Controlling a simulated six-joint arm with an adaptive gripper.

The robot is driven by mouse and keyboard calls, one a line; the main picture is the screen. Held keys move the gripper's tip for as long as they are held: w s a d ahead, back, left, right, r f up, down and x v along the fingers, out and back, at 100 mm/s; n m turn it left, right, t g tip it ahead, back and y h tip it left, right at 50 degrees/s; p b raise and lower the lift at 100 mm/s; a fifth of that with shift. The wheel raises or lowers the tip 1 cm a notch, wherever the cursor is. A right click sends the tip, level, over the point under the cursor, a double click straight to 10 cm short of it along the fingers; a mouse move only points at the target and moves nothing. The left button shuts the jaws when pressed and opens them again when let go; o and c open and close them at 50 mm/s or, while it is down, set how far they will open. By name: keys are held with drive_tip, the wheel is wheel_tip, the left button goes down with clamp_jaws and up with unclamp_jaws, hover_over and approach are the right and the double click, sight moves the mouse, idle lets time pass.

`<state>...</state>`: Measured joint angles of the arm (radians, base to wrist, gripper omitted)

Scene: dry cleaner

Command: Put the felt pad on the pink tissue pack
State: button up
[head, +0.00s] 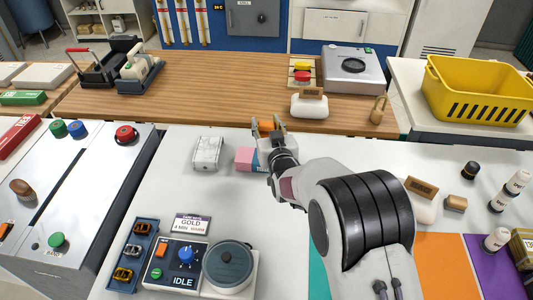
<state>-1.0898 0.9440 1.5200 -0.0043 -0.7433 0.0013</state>
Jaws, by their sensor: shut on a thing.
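The pink tissue pack (244,158) lies on the white counter near its back edge. Its right part is hidden behind my wrist. My gripper (267,126) is just beyond and to the right of the pack in the picture. Its fingers are closed around a small orange piece, which looks like the felt pad (266,127). Most of the pad is hidden between the fingers. I cannot tell how high it is above the counter.
A silver-white packet (207,153) lies left of the pink pack. A control box with a round grey pot (228,266) stands in front. A wooden bench (210,90) runs behind, bearing a white brush-like block (309,106). A yellow basket (478,92) stands at the right.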

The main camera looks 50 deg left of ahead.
drive_tip(key=shift+f, duration=2.95)
drive_tip(key=shift+f, duration=1.85)
drive_tip(key=shift+f, duration=0.1)
drive_tip(key=o, duration=1.1)
drive_tip(key=shift+s+d, duration=0.15)
drive_tip(key=shift+d, duration=0.15)
drive_tip(key=shift+v, duration=5.65)
